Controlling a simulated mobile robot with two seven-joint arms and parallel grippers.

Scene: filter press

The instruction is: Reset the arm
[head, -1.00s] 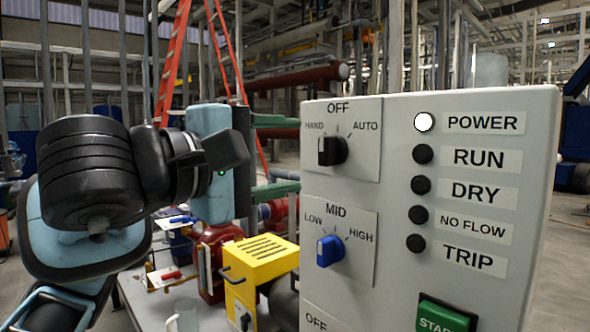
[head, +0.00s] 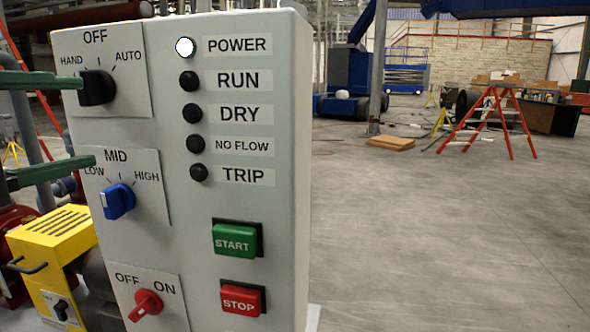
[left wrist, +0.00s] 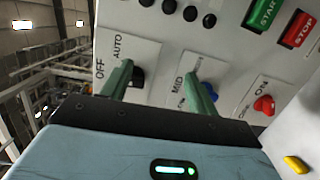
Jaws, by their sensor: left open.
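My left gripper (head: 88,120) comes in from the left edge in the head view with two green fingers spread apart and nothing between them. The upper fingertip is by the black HAND-OFF-AUTO knob (head: 97,88), and the lower one is by the LOW end of the blue LOW-MID-HIGH knob (head: 118,201). I cannot tell whether they touch. In the left wrist view the gripper (left wrist: 158,75) faces the grey control panel (left wrist: 222,45), its fingers partly covering the black and blue knobs. My right gripper is not in view.
The panel has a lit POWER lamp (head: 185,47), dark lamps below, green START (head: 237,239) and red STOP (head: 242,298) buttons, and a red OFF-ON switch (head: 145,305). A yellow housing (head: 50,262) stands at left. Open floor lies right, with red trestles (head: 489,120) farther back.

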